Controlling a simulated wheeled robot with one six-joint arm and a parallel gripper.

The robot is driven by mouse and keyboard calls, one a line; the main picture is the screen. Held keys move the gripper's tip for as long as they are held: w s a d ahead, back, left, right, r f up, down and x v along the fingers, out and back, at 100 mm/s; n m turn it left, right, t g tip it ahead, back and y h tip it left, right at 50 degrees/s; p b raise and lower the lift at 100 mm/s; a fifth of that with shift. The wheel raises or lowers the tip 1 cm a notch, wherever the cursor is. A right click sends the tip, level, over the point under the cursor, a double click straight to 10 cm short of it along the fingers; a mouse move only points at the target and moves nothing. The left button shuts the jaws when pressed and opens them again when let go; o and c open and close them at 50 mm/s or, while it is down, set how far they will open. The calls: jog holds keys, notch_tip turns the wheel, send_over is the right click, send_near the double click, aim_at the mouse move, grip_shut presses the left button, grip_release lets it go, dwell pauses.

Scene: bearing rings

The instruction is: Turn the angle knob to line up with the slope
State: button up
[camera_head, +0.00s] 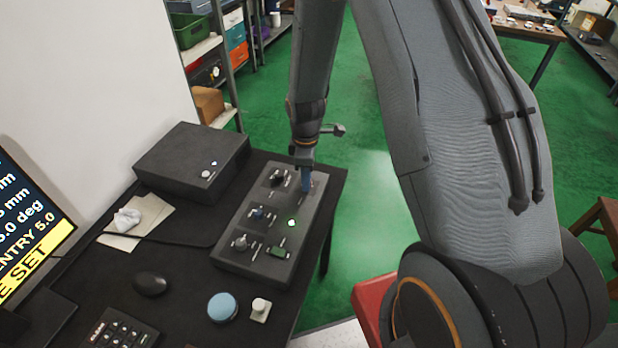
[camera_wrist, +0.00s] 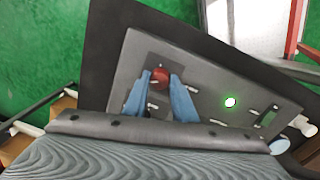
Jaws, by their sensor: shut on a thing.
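A dark control panel (camera_head: 228,254) lies on the black desk, with several knobs on it. My gripper (camera_head: 306,186) points down at its far right corner. In the wrist view my gripper's blue fingers (camera_wrist: 158,84) are shut on a red knob (camera_wrist: 160,74), one finger on each side. The head view hides this knob behind the gripper. A black knob (camera_head: 278,178), a blue knob (camera_head: 258,213) and a grey knob (camera_head: 240,243) stand left of the gripper. The labels are too small to read, so I cannot tell which is the angle knob.
A green light (camera_head: 292,222) glows on the panel, near a green switch (camera_head: 278,252). A screen (camera_head: 30,225) at the left shows "5.0 deg" and "ENTRY 5.0".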

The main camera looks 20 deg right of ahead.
jog(key=m+b, duration=0.1)
jog(key=m, duration=0.5)
jog(key=shift+a+f, duration=0.1)
jog(key=shift+a, duration=0.05)
jog(key=m+b, duration=0.1)
jog(key=m, duration=0.5)
jog(key=shift+m, duration=0.3)
jog(key=o, duration=1)
jog(key=shift+o, duration=0.2)
jog(key=shift+w, duration=0.1)
jog(key=shift+r, duration=0.4)
jog(key=shift+r+b, duration=1)
jog(key=shift+r, duration=2.55)
